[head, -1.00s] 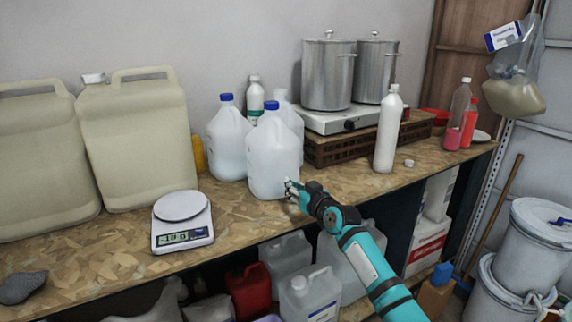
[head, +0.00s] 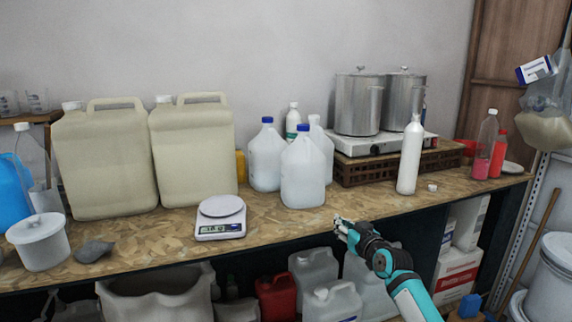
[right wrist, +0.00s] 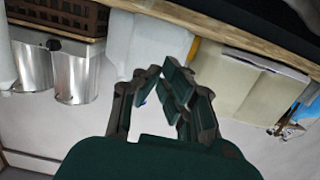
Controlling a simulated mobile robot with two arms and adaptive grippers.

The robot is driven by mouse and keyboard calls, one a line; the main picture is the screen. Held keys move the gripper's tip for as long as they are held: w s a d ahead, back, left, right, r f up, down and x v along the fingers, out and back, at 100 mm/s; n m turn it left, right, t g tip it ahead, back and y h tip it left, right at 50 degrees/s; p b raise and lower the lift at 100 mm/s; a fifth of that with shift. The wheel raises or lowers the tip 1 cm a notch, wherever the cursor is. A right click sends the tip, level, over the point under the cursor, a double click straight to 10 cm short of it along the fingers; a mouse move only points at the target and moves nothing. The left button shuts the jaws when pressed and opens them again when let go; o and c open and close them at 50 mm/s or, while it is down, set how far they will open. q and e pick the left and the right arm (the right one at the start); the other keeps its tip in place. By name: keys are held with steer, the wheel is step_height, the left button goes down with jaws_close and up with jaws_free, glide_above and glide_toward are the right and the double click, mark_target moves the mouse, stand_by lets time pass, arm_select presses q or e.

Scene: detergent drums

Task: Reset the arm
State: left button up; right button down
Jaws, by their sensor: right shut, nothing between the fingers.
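My right gripper (head: 342,228) is in front of the workbench (head: 270,214), near its front edge, in the head view. Its fingers are closed together with nothing between them. In the right wrist view the gripper (right wrist: 155,80) also shows with its fingertips close together. The nearest thing beyond it is a blue-capped white jug (head: 303,178), which stands upright on the bench, apart from the fingers. My left gripper does not show.
A scale (head: 220,218) and large beige canisters (head: 195,150) stand on the bench to the left. A white bottle (head: 410,158) and steel pots (head: 358,104) stand to the right. Containers fill the space below, including a red canister (head: 277,298). A white lidded tub (head: 42,245) is at far left.

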steer(key=s+d+f+m+g+h, duration=0.1)
steer(key=s+f+g, duration=0.15)
steer(key=f, duration=1.05)
steer(key=s+d+f+g+h, duration=0.15)
steer(key=s+f, duration=0.25)
steer(key=f, duration=0.8)
steer(key=s+d+f+g+h, duration=0.1)
steer(key=s+f+g, duration=0.1)
steer(key=s+f, duration=0.7)
steer(key=s+d+f+g+h, duration=0.1)
steer(key=s+f, duration=0.6)
steer(key=f, duration=0.4)
steer(key=s+d+f+g, duration=0.1)
steer(key=s+f+g, duration=0.1)
steer(key=s+f, duration=0.7)
steer(key=s+d+f+g, duration=0.15)
steer(key=s+f, duration=0.35)
steer(key=s, duration=0.7)
steer(key=s+f+g, duration=0.2)
steer(key=s+f, duration=0.1)
steer(key=s, duration=1.1)
steer(key=s+f+g+h, duration=0.1)
steer(key=s+f, duration=0.3)
steer(key=s, duration=1)
steer(key=shift+s+d+g, duration=0.3)
steer(key=shift+g, duration=0.35)
